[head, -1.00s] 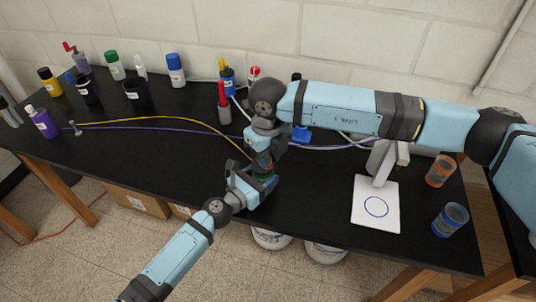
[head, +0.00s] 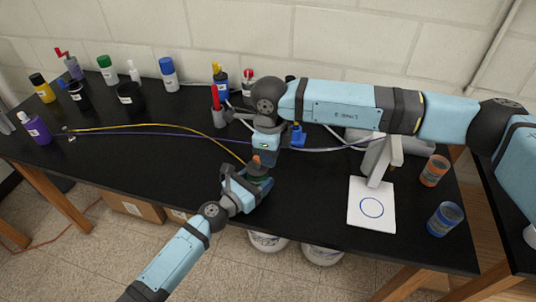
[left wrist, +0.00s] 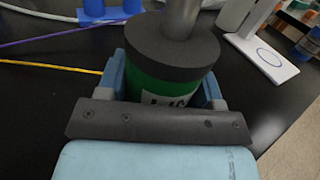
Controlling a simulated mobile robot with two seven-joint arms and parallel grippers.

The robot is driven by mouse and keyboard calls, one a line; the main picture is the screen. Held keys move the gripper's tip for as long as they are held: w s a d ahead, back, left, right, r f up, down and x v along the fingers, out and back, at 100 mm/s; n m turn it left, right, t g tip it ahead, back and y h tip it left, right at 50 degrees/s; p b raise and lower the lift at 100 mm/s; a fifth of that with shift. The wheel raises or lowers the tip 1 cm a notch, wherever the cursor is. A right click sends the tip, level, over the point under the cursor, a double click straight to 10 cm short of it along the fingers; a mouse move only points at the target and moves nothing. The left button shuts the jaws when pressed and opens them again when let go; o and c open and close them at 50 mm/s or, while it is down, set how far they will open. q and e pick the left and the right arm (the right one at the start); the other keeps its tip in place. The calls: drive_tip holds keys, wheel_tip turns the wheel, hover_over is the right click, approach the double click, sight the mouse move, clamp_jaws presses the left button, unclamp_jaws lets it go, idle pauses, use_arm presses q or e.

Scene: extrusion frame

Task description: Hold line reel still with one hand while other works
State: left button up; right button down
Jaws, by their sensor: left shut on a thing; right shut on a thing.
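The line reel (head: 262,181), a green cylinder with a dark top, stands upright near the front edge of the bench. In the left wrist view the reel (left wrist: 160,92) has a wide black top disc, a pale label and a grey post rising out of frame. My left gripper (head: 250,183) is shut around its sides. A yellow line (head: 195,129) runs from the left of the bench towards it. My right gripper (head: 262,157) points down just above the reel, shut at its top post; a small orange part shows there. Its fingertips are mostly hidden.
A purple line (head: 150,135) crosses the bench. Several bottles and dark cups stand along the back left. A blue clip-like part (head: 297,135) is behind my right gripper. The left front bench is clear.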

drive_tip(key=shift+w+n, duration=0.15)
drive_tip(key=shift+n, duration=0.25)
drive_tip(key=c, duration=1)
unclamp_jaws()
wheel_tip(320, 180, up, 12)
